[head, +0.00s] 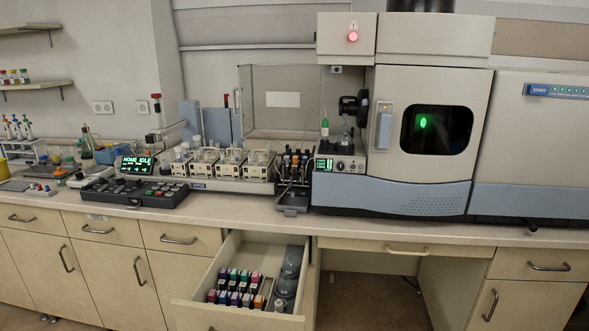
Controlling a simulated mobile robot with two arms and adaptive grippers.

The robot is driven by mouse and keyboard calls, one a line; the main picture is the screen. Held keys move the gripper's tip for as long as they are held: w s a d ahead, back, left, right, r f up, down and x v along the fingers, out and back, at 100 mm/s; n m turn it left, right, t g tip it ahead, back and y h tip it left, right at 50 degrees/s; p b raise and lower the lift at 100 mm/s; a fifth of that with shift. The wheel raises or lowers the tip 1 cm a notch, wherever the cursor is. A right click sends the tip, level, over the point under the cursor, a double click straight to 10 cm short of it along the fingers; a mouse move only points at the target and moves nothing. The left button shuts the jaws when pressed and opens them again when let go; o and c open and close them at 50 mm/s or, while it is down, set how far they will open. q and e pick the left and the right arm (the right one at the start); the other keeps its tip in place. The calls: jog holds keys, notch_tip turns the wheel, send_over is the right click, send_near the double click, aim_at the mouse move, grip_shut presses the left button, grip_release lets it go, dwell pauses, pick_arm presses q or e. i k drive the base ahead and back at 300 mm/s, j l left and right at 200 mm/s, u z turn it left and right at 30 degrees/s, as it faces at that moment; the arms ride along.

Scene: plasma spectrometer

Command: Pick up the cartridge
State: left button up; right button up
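Several small cartridge-like blocks with coloured tops stand in rows in an open drawer (196,282) below the bench. One with a teal top (224,274) is in the back row, and one with a pink top (234,274) is beside it. Others, purple, red and dark, fill the rows in front. I cannot tell which of them is the cartridge of the task. Neither of my grippers shows in the head view.
Grey rounded items (287,285) lie in the drawer's right part. Above, the bench (400,228) holds a control panel (133,193), a sampler with racks (230,165) and a large spectrometer (425,130). Open knee space (365,285) lies right of the drawer.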

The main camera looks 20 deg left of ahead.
aim_at(296, 166)
jog(key=i+j+u, duration=0.3)
jog(key=u, duration=0.2)
jog(key=i+j+u, duration=0.25)
jog(key=u, duration=0.2)
jog(key=i+l, duration=0.4)
jog(key=l, duration=0.15)
jog(key=i+l+u, duration=0.15)
jog(key=l+u, duration=0.2)
jog(key=i+l+u, duration=0.1)
jog(key=l+u, duration=0.25)
jog(key=i+l+u, duration=0.1)
jog(key=l+u, duration=0.3)
